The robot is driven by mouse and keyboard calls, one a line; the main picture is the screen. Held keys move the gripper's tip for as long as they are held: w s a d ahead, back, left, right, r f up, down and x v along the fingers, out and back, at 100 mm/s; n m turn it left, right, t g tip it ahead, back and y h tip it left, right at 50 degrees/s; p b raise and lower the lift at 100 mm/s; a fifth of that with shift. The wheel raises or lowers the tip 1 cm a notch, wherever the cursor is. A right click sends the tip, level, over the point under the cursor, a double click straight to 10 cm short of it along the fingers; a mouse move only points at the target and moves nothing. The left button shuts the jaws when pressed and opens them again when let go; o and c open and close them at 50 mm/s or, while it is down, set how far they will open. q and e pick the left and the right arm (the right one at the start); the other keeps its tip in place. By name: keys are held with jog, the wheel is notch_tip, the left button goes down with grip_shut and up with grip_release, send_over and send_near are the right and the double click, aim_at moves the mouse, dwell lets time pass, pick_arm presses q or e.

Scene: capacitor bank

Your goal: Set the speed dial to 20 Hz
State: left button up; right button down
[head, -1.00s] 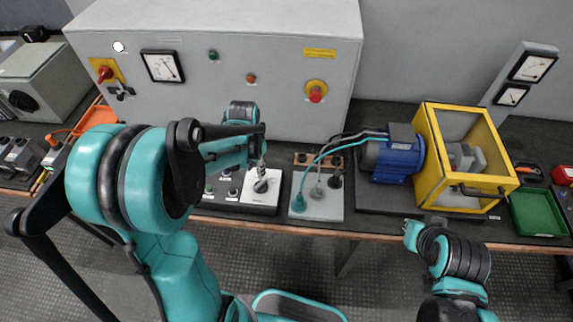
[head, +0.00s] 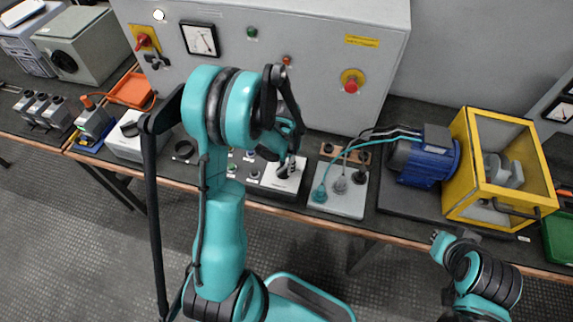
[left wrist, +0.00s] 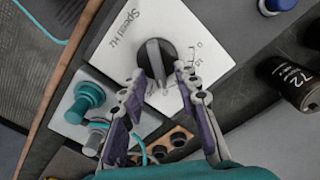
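The speed dial (left wrist: 157,60) is a round black knob on a white plate (left wrist: 108,48) marked "Speed Hz", with a printed scale on its right side. The knob's ridge runs roughly up and down in the left wrist view; I cannot tell its exact setting. In the head view the plate (head: 289,184) is partly hidden by my left gripper (head: 290,160). In the left wrist view my left gripper (left wrist: 158,72) is open, its fingertips at either side of the knob's lower edge. I cannot tell whether they touch it. My right gripper (head: 441,238) is empty, away from the bench items.
A box with sockets and plugs (head: 338,192) stands right of the dial plate. A blue motor (head: 425,160) and a yellow-framed guard (head: 465,150) are further right. A grey cabinet (head: 310,50) with a red stop button (head: 351,86) rises behind.

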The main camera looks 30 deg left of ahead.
pick_arm(q)
grip_shut()
jog(key=shift+n, duration=0.4)
jog(key=n, duration=0.1)
jog(key=n+b, duration=0.1)
jog(key=n, duration=0.1)
jog(key=shift+a, duration=0.25)
jog(key=shift+a+n+b, duration=0.15)
jog(key=shift+n+b, duration=0.2)
jog(key=shift+n, duration=1.05)
jog(key=shift+a+n+b, duration=0.15)
jog(key=shift+n+b, duration=0.15)
jog(key=shift+n, duration=1.1)
